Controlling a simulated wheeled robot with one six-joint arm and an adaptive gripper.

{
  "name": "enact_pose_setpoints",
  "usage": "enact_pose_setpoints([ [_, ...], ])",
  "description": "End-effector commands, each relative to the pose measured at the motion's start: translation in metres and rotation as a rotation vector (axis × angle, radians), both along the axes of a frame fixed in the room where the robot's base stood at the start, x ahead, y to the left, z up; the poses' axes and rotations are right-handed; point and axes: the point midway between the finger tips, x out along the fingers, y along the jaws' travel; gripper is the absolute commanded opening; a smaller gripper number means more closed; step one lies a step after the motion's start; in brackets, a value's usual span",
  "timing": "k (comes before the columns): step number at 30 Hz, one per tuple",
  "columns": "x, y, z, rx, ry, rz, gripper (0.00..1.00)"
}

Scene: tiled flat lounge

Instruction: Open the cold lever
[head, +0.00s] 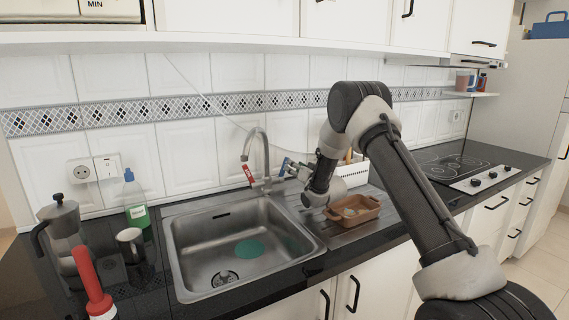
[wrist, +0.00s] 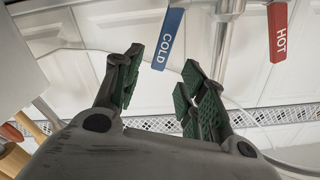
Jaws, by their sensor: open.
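The cold lever (wrist: 167,38) carries a blue tag marked COLD and hangs off the tap in the wrist view. Its blue tag (head: 283,167) also shows to the right of the tap in the head view. The hot lever (wrist: 278,30) has a red tag and is to the right in the wrist view. The grey tap (head: 262,150) arches over the sink. My gripper (wrist: 160,88) is open and empty, with green pads on its fingers. The blue tag lies just beyond the fingertips, in line with the gap. I cannot tell whether anything touches.
The steel sink (head: 190,268) lies below the tap. A brown dish (head: 352,217) sits on the drainer under my arm, with a white rack (head: 352,172) behind it. A green bottle (head: 136,205), a moka pot (head: 65,245) and a red-handled plunger (head: 90,280) stand left.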

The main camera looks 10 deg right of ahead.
Motion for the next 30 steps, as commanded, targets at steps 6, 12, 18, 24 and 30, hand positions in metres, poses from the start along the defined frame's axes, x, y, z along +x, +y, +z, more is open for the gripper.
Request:
enact_pose_setpoints([
  [6,0.022,0.008,-0.004,0.007,-0.011,0.006,0.41],
  [12,0.054,0.019,-0.003,0.007,-0.011,0.005,0.41],
  [18,0.072,0.025,-0.003,0.006,-0.008,0.005,0.41],
  [24,0.075,0.025,-0.003,0.006,-0.008,0.004,0.41],
  [30,0.075,0.025,-0.003,0.006,-0.008,0.004,0.21],
])
